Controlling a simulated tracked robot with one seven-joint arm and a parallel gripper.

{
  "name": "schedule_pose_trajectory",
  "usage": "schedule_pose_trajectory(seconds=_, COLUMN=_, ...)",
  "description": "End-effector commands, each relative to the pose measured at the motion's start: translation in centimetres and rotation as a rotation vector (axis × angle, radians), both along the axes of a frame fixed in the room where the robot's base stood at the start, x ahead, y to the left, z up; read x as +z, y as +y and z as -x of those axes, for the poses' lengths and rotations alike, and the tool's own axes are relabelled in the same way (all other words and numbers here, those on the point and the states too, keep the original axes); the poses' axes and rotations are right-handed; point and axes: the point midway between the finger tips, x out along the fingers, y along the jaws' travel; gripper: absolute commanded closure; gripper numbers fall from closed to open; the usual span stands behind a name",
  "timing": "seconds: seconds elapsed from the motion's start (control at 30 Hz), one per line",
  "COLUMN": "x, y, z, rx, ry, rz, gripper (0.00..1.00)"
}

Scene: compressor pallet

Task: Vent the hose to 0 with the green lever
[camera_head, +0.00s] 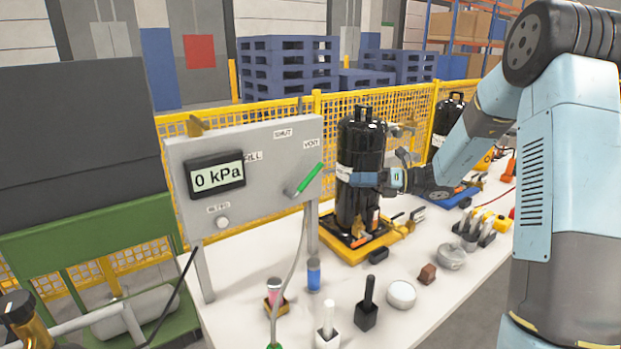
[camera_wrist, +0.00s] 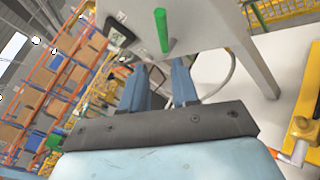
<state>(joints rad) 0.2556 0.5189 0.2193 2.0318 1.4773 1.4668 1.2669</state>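The grey panel (camera_head: 265,192) has a display (camera_head: 215,175) that reads 0 kPa. The green lever (camera_head: 309,179) is on the panel's right side and slants up to the right, its tip below the VENT label (camera_head: 311,144). The SHUT label (camera_head: 283,134) is above and to its left; the FILL label is partly hidden by the display. My gripper (camera_head: 360,179) is to the right of the lever, apart from it. In the wrist view my gripper (camera_wrist: 158,78) has its two blue fingers apart and empty, with the green lever (camera_wrist: 161,31) beyond their tips.
A black compressor (camera_head: 360,150) stands on a yellow-edged base just behind my gripper. A grey hose (camera_head: 291,280) hangs below the panel. Several small items, including a white round tub (camera_head: 401,294), stand on the white table (camera_head: 440,310). A yellow mesh fence runs behind.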

Motion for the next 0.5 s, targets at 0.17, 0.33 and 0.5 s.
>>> schedule_pose_trajectory(seconds=0.17, x=-0.4, y=0.1, z=-0.9, rx=-0.019, ry=0.039, rz=-0.034, gripper=0.71)
schedule_pose_trajectory(seconds=0.33, x=-0.4, y=1.7, z=-0.9, rx=-0.017, ry=0.039, rz=-0.035, gripper=0.71)
schedule_pose_trajectory(seconds=0.5, x=-0.4, y=4.6, z=-1.1, rx=-0.015, ry=0.037, rz=-0.034, gripper=0.71)
